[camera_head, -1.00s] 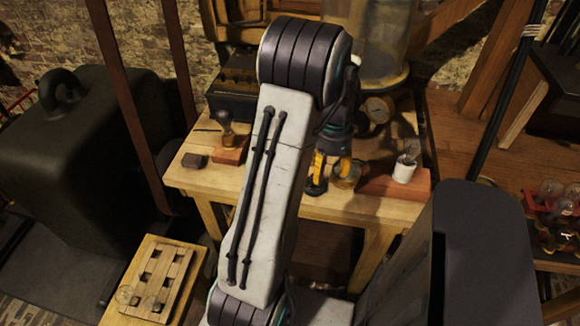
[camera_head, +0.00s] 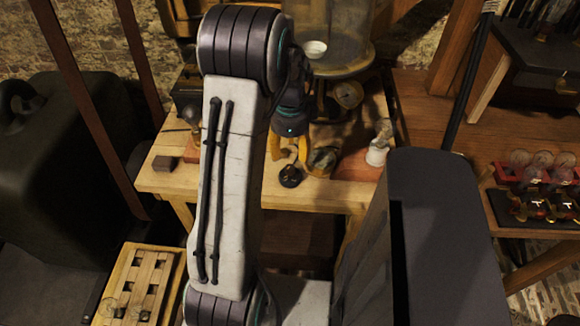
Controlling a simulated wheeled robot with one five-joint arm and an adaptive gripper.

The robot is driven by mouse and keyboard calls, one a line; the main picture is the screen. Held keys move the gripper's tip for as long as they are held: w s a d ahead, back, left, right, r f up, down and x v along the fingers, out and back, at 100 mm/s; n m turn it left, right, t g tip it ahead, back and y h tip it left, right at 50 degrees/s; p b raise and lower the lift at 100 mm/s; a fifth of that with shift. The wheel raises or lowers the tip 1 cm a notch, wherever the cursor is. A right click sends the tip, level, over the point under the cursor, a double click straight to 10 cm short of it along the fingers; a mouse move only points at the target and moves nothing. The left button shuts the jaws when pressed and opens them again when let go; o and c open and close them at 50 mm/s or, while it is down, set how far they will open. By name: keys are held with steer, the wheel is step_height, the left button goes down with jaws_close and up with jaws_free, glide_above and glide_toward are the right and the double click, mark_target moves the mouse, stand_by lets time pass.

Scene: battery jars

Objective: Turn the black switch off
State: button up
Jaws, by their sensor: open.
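A small round black piece (camera_head: 290,177), which looks like the black switch, sits near the front edge of the wooden workbench (camera_head: 240,195). It is too small to tell which way it is set. My gripper (camera_head: 288,151) is just behind and above it in the picture, with its yellow fingers apart and nothing seen between them. I cannot tell whether a finger touches the switch. My arm hides part of the bench to the left.
A brass-coloured round part (camera_head: 323,161) is close to the right of the gripper. A white socket with a bulb (camera_head: 377,150) stands farther right. A large glass jar (camera_head: 330,30) stands behind.

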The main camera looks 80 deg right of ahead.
mark_target(290, 167)
steer(key=shift+f, duration=3.6)
jaws_close()
